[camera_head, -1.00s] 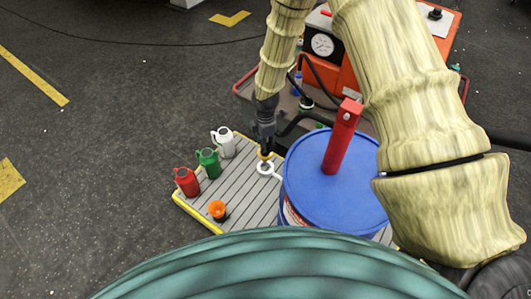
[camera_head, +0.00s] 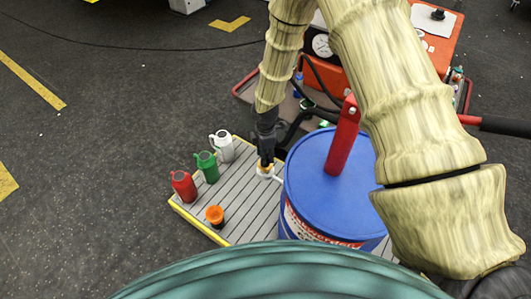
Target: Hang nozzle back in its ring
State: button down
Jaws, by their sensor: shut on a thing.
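My gripper (camera_head: 266,158) is at the left side of the blue drum (camera_head: 325,210), pointing down, its fingers shut on the nozzle (camera_head: 266,165). Only a small yellow-orange part of the nozzle shows between and below the fingers. The white ring (camera_head: 264,174) sticks out from the drum's left side, directly below the fingertips. The gripper and nozzle cover most of the ring's opening. I cannot tell whether the nozzle tip is inside the ring or just above it. A dark hose (camera_head: 293,128) runs right from near the gripper.
A red upright pump handle (camera_head: 343,140) stands on the drum lid. White (camera_head: 222,147), green (camera_head: 207,167) and red (camera_head: 183,186) cans and an orange funnel (camera_head: 215,215) stand on the slatted pallet (camera_head: 240,205). An orange machine (camera_head: 435,50) is behind my arm.

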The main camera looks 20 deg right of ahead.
jog(key=shift+f+b, duration=0.5)
jog(key=shift+f, duration=0.5)
jog(key=shift+p, duration=0.5)
dwell(0.6)
jog(key=shift+f, duration=0.55)
dwell(0.6)
jog(key=c, duration=1.3)
grip_release()
jog(key=shift+r+p, duration=3.85)
jog(key=shift+r, duration=1.65)
jog(key=shift+r, duration=0.1)
